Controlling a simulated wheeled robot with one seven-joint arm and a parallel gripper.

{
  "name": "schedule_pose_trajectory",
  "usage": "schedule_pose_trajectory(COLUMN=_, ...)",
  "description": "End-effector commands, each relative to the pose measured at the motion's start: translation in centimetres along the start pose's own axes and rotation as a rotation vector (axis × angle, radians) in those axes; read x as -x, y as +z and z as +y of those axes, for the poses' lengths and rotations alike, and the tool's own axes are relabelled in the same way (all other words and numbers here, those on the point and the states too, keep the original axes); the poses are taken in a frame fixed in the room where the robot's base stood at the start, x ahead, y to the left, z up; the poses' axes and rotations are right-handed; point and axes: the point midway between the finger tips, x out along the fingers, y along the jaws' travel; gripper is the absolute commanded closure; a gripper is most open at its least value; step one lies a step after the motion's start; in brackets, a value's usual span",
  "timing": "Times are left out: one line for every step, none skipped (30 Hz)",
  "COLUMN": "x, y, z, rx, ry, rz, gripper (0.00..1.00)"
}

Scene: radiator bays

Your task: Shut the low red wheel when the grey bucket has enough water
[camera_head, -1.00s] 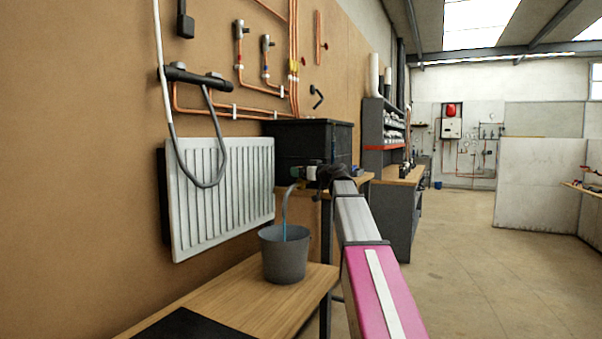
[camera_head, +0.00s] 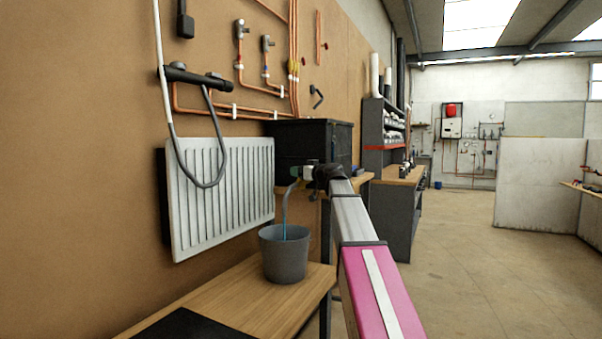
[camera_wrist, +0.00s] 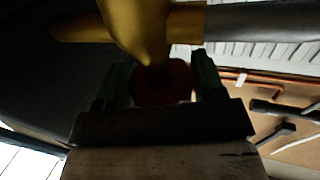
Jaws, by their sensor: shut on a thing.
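The grey bucket (camera_head: 285,256) stands upright on the wooden bench. A thin blue stream of water (camera_head: 285,212) runs down into it from the spout above. The water level inside is hidden by the bucket's wall. My gripper (camera_head: 316,174) is at the tap by the black tank, at the end of my pink and grey arm. In the wrist view my gripper (camera_wrist: 163,85) has its dark fingers on either side of the red wheel (camera_wrist: 165,82), shut on it. A brass valve body (camera_wrist: 145,30) is just beyond the wheel.
A black tank (camera_head: 305,143) stands behind the tap. A white radiator (camera_head: 222,195) hangs on the wall at left, with a black hose looped over it. The wooden bench (camera_head: 245,295) carries the bucket. Open floor lies to the right of my arm.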

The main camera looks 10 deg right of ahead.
Motion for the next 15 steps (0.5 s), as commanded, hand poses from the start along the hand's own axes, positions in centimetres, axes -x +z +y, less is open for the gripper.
schedule_pose_trajectory(x=0.06, y=0.02, z=-0.14, rx=0.0, ry=0.017, rz=0.0, gripper=0.61)
schedule_pose_trajectory(x=0.06, y=0.01, z=-0.16, rx=0.0, ry=0.03, rz=0.001, gripper=0.61)
schedule_pose_trajectory(x=0.06, y=0.02, z=-0.21, rx=0.001, ry=0.049, rz=0.0, gripper=0.61)
schedule_pose_trajectory(x=0.05, y=0.01, z=-0.23, rx=0.0, ry=0.065, rz=0.001, gripper=0.61)
schedule_pose_trajectory(x=0.05, y=0.02, z=-0.25, rx=0.001, ry=0.081, rz=0.001, gripper=0.61)
schedule_pose_trajectory(x=0.05, y=0.01, z=-0.26, rx=0.001, ry=0.104, rz=0.001, gripper=0.61)
schedule_pose_trajectory(x=0.06, y=0.01, z=-0.24, rx=0.002, ry=0.123, rz=0.001, gripper=0.61)
schedule_pose_trajectory(x=0.07, y=0.0, z=-0.25, rx=0.001, ry=0.14, rz=0.001, gripper=0.61)
schedule_pose_trajectory(x=0.07, y=-0.01, z=-0.22, rx=0.002, ry=0.164, rz=0.002, gripper=0.61)
schedule_pose_trajectory(x=0.07, y=-0.01, z=-0.22, rx=0.002, ry=0.181, rz=0.001, gripper=0.61)
schedule_pose_trajectory(x=0.06, y=-0.02, z=-0.23, rx=0.002, ry=0.198, rz=0.002, gripper=0.61)
schedule_pose_trajectory(x=0.04, y=-0.03, z=-0.24, rx=0.001, ry=0.22, rz=0.002, gripper=0.61)
schedule_pose_trajectory(x=0.02, y=-0.03, z=-0.26, rx=0.001, ry=0.235, rz=0.002, gripper=0.61)
schedule_pose_trajectory(x=0.02, y=-0.04, z=-0.24, rx=0.003, ry=0.251, rz=0.002, gripper=0.61)
schedule_pose_trajectory(x=0.02, y=-0.03, z=-0.22, rx=0.002, ry=0.27, rz=0.002, gripper=0.61)
